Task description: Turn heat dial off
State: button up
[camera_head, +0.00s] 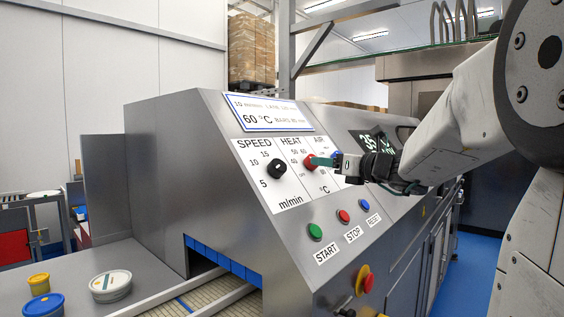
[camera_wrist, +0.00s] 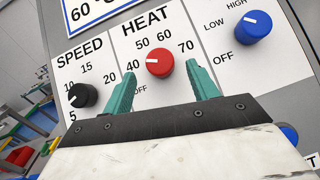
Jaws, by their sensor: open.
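The red heat dial (camera_wrist: 159,62) sits on the white control panel under the word HEAT. Its white mark points left, close to the 40. The OFF label lies at the dial's lower left, partly beside my left finger. My gripper (camera_wrist: 160,72) is open, with one teal finger on each side of the dial and a visible gap to it on both sides in the wrist view. In the head view the red heat dial (camera_head: 309,161) is partly covered by my gripper (camera_head: 324,161), whose fingers reach it from the right. I cannot tell how deep the fingers are around it.
The black speed dial (camera_wrist: 83,96) is left of the heat dial, and the blue air dial (camera_wrist: 250,28) is to the right. Below the panel are the green start button (camera_head: 315,231), red stop button (camera_head: 343,216) and blue reset button (camera_head: 373,206). A red-and-yellow knob (camera_head: 365,279) sits lower.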

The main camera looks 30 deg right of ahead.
jog(key=shift+x, duration=2)
jog(key=c, duration=1)
jog(key=shift+n+y, duration=0.3)
jog(key=shift+n, duration=0.1)
jog(key=n+y, duration=0.1)
jog(key=n, duration=0.1)
jog(key=n+g+y, duration=0.1)
jog(key=n+y, duration=0.1)
jog(key=n, duration=0.1)
jog(key=shift+w+d+g+y, duration=0.1)
jog(key=shift+d+g+y, duration=0.1)
jog(key=shift+g+y, duration=0.1)
jog(key=n+g+y, duration=0.1)
jog(key=n, duration=0.2)
jog(key=n+g+y, duration=0.2)
jog(key=n, duration=0.1)
jog(key=shift+w+d+n, duration=0.1)
jog(key=shift+n, duration=0.2)
jog(key=shift+g, duration=0.3)
